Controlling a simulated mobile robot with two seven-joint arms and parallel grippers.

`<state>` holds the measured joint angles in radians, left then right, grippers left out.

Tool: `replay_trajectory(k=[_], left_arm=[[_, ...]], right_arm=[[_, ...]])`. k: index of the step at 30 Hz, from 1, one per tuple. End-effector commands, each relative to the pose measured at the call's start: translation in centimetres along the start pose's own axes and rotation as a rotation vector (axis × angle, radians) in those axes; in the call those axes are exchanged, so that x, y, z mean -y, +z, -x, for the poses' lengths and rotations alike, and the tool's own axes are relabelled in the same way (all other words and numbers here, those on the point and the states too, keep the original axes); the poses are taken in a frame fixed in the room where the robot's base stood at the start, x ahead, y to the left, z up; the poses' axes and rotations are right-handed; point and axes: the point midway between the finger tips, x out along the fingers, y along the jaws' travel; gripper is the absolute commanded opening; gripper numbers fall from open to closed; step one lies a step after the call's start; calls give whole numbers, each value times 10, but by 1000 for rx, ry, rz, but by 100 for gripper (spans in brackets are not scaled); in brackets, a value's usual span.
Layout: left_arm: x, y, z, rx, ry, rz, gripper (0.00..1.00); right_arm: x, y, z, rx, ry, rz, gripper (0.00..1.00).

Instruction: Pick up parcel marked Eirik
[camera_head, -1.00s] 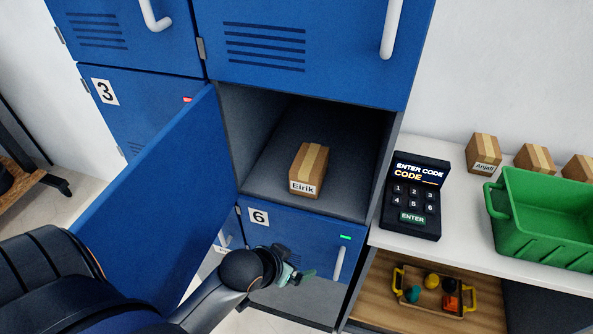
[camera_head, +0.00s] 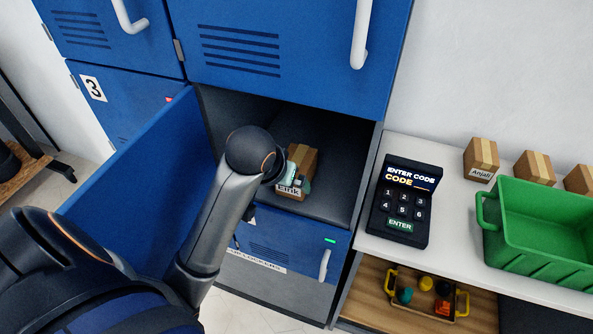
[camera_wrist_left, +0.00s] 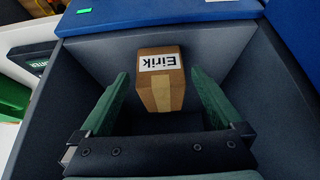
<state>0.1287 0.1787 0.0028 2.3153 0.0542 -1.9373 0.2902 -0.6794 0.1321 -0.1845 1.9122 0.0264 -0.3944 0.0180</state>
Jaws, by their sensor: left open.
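The parcel marked Eirik (camera_head: 303,160) is a small brown box with a tan tape strip and a white label. It sits on the floor of the open blue locker compartment (camera_head: 335,205). In the left wrist view the parcel (camera_wrist_left: 162,92) lies between the two green fingers of my left gripper (camera_wrist_left: 160,95), with a gap on each side. My left gripper (camera_head: 293,172) is open at the compartment mouth and partly covers the parcel's front and label in the head view. My right gripper is not in view.
The open blue door (camera_head: 140,190) stands left of my arm. A closed locker door (camera_head: 275,245) is below. A black keypad (camera_head: 405,200) and a green crate (camera_head: 540,235) stand on the white counter at right, with several boxes behind, one labelled Anjali (camera_head: 481,160).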

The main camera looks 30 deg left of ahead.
Motion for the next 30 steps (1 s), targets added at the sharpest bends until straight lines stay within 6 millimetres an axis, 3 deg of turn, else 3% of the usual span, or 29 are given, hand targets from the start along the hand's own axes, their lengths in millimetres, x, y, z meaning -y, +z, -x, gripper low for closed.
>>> replay_trajectory(k=[6, 11, 16, 25, 30], left_arm=[[0, -36, -19, 0, -1, -1, 100], [0, -51, -28, 0, -1, -1, 100], [0, -54, -36, 1, 0, -2, 100], [0, -54, -76, 3, -1, -2, 100], [0, -54, -82, 0, 0, -2, 100]], right_arm=[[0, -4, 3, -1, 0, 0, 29], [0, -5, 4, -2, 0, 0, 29], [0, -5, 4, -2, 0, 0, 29], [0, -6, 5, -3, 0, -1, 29], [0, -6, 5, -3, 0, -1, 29]])
